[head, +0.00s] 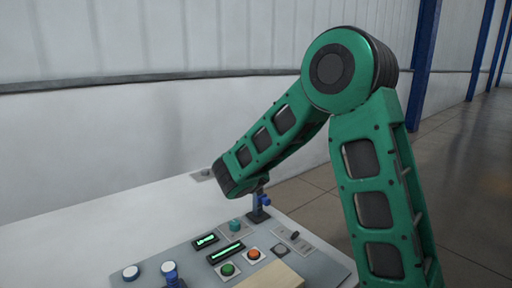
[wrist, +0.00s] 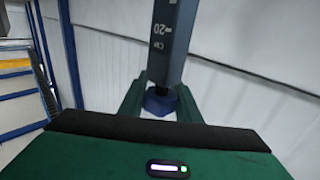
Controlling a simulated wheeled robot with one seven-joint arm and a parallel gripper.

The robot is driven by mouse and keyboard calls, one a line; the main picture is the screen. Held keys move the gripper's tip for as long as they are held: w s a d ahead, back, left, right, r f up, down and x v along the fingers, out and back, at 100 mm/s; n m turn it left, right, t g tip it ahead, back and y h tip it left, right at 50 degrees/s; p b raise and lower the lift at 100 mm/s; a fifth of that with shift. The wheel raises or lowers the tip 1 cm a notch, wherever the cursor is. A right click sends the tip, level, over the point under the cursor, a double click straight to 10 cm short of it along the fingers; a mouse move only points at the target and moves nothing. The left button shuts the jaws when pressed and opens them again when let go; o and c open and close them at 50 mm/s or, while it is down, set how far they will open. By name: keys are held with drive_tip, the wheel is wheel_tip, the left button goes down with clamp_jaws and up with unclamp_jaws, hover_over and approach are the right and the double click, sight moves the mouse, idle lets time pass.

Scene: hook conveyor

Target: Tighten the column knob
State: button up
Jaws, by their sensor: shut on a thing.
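The column (wrist: 174,45) is a dark grey post with a printed scale and the number 20, rising through the wrist view. The blue column knob (wrist: 160,101) sits low on it, between the two green fingers of my gripper (wrist: 159,104). My gripper is shut on the knob, and the fingers hide parts of its sides. In the head view the column's dark foot (head: 258,216) stands at the back of the control panel, with the blue knob (head: 265,202) small beside it. The green end of my arm covers the column's upper part there.
The grey panel (head: 200,270) carries a teal knob (head: 235,225), two lit displays (head: 226,252), a green button (head: 227,269), an orange button (head: 253,253), a lever switch (head: 295,236) and a pale block (head: 275,277). The white table (head: 120,220) is clear behind.

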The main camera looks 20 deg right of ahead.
drive_tip(key=m+g+h, duration=0.3)
drive_tip(key=s+d+m+g+h, duration=0.1)
drive_tip(key=m+g+h, duration=0.5)
drive_tip(key=g, duration=0.1)
drive_tip(key=shift+s+d, duration=0.2)
drive_tip(key=shift+s, duration=0.15)
drive_tip(key=shift+s+d+m+g+h, duration=0.1)
drive_tip(key=shift+s+m+g+h, duration=0.15)
drive_tip(key=shift+m+g, duration=0.85)
drive_tip(key=shift+s+d+m+g+h, duration=0.1)
drive_tip(key=shift+s+m+g+h, duration=0.3)
drive_tip(key=shift+g, duration=1.15)
drive_tip(key=shift+s+d+m+g+h, duration=0.1)
drive_tip(key=shift+m+g, duration=0.9)
drive_tip(key=shift+g, duration=0.35)
drive_tip(key=shift+s+m+g+y, duration=0.15)
drive_tip(key=shift+m+g, duration=0.3)
drive_tip(key=shift+g, duration=0.25)
drive_tip(key=shift+s+m+g+y, duration=0.15)
drive_tip(key=shift+m+g, duration=0.3)
drive_tip(key=shift+g, duration=0.25)
drive_tip(key=shift+s+f+m+g, duration=0.1)
drive_tip(key=shift+s+m+g, duration=0.1)
drive_tip(key=shift+m+g, duration=0.3)
drive_tip(key=o, duration=1.1)
drive_tip(key=shift+w+d+f, duration=0.1)
drive_tip(key=shift+c, duration=0.2)
